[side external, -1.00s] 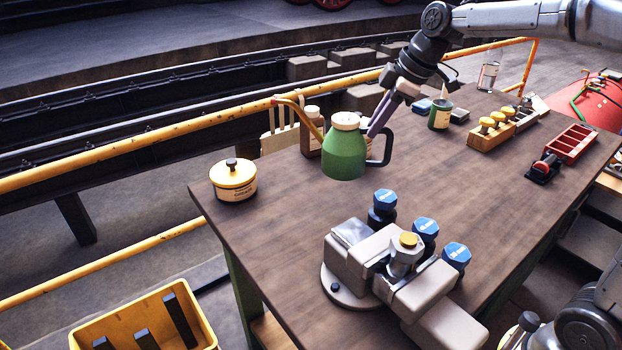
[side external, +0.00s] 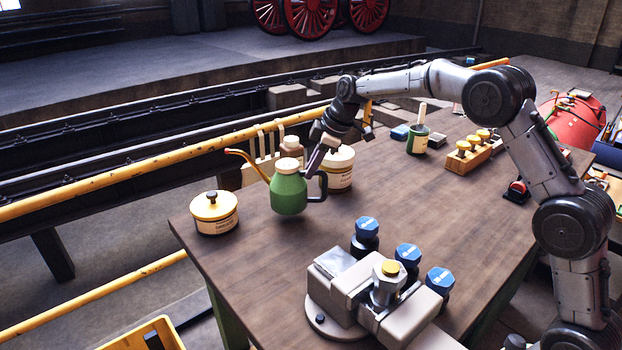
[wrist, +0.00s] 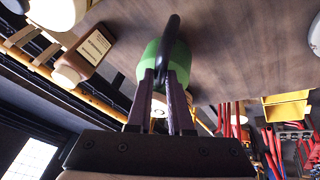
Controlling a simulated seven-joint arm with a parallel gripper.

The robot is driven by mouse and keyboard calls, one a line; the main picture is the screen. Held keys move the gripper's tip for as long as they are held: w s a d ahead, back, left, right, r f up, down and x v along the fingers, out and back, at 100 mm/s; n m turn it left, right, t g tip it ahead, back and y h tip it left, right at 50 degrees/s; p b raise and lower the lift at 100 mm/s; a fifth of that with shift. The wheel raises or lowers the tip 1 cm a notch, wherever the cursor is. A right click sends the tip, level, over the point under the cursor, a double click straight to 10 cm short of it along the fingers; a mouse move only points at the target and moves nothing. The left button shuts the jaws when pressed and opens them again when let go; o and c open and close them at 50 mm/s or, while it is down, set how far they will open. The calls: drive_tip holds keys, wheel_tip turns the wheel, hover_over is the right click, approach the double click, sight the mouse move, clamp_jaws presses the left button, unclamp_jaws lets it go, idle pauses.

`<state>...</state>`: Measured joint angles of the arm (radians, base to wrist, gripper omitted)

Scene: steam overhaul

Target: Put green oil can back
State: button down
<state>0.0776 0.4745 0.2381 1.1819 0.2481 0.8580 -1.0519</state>
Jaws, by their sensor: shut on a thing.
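The green oil can (side external: 288,194) has a cream cap, an orange-tipped spout pointing left and a dark handle on its right. It is upright over the left part of the wooden table (side external: 400,200), with a shadow under it; it looks slightly raised. My gripper (side external: 317,162) comes from above right and is shut on the can's handle. In the wrist view, my gripper's two fingers (wrist: 163,80) pinch the dark handle, with the green oil can (wrist: 152,62) just beyond them. The can's underside is hidden.
A yellow-lidded tin (side external: 214,213) stands to the left. A cream jar (side external: 339,170) stands close behind the handle, and a brown bottle (side external: 291,148) behind the can. The vise (side external: 350,285) and blue-capped pots (side external: 366,235) are in front. Bare table lies between.

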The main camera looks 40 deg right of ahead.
drive_tip(key=shift+w+f, duration=0.2)
drive_tip(key=shift+f, duration=0.7)
drive_tip(key=shift+w+f, duration=0.15)
drive_tip(key=shift+f, duration=0.85)
drive_tip(key=c, duration=0.8)
unclamp_jaws()
drive_tip(key=shift+s+f, duration=0.1)
